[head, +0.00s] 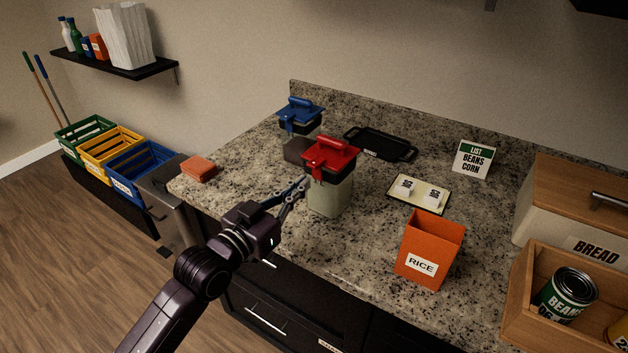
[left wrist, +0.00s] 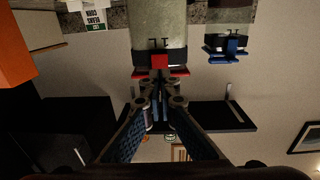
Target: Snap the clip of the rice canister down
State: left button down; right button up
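A canister with a red lid (head: 331,150) and a pale body (head: 331,196) stands upright near the counter's front edge. Its red clip (head: 315,165) is on the side facing my gripper; whether it is latched I cannot tell. The clip (left wrist: 160,62) also shows in the left wrist view, which is upside down. An orange open box (head: 430,248) marked RICE stands to the right. My right gripper is not in view.
A blue-lidded canister (head: 300,116) stands behind the red-lidded one. A black tray (head: 381,144), a small tray (head: 418,206) with two white pieces, a list card (head: 474,158) and an orange sponge-like block (head: 198,168) sit on the counter. A wooden crate (head: 520,330) is at right.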

pick_arm(q)
jog(key=p+v, duration=0.1)
jog(key=v, duration=0.3)
jog(key=shift+s+a, duration=0.25)
